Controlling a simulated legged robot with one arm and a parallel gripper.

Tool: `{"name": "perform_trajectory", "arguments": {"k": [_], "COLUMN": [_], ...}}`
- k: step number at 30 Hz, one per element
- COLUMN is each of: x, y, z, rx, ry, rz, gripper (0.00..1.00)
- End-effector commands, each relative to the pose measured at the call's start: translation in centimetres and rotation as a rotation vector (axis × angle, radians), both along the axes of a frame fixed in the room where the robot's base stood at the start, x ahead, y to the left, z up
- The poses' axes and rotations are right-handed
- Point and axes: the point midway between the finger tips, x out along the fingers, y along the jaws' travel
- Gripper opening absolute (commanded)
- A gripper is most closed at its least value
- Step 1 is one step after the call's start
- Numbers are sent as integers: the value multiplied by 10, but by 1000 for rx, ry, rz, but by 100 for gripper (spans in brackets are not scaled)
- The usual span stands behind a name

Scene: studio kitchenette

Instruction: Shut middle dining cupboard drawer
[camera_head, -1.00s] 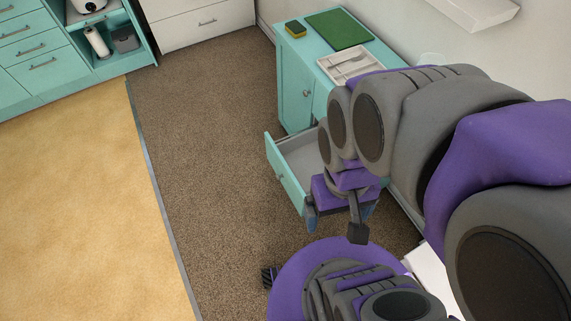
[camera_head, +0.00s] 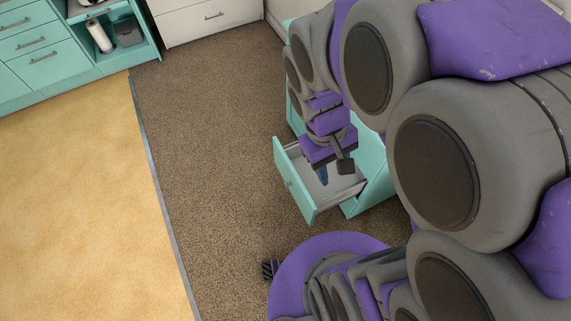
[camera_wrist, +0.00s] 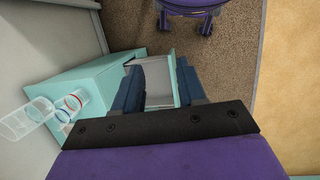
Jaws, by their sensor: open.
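The dining cupboard is teal; its side (camera_head: 372,172) shows past my arm in the head view, and its top (camera_wrist: 95,78) shows in the wrist view. One drawer (camera_head: 293,184) is pulled well out, with a teal front and a grey inside; it also shows in the wrist view (camera_wrist: 157,72). Whether it is the middle one I cannot tell. My gripper (camera_head: 335,171) is open and empty, pointing down over the open drawer. In the wrist view its two blue fingers (camera_wrist: 160,88) appear either side of the drawer. Contact with it is unclear. My arm hides much of the cupboard.
Clear cups (camera_wrist: 52,110) stand on the cupboard top. The brown carpet (camera_head: 215,150) in front of the drawer is clear. Teal kitchen cabinets (camera_head: 50,60) and a white drawer unit (camera_head: 205,22) stand at the back.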

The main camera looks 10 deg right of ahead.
Motion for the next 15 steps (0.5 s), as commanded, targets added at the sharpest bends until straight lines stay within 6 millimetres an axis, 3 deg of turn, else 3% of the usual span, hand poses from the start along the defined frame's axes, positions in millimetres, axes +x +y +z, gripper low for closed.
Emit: {"name": "perform_trajectory", "arguments": {"k": [2,12,15], "x": [20,100,122], "y": [1,13,20], "z": [-8,-54,-72], "rx": [-26,-135,-164], "ry": [22,96,114], "rz": [60,321,401], "gripper": [33,0,0]}}
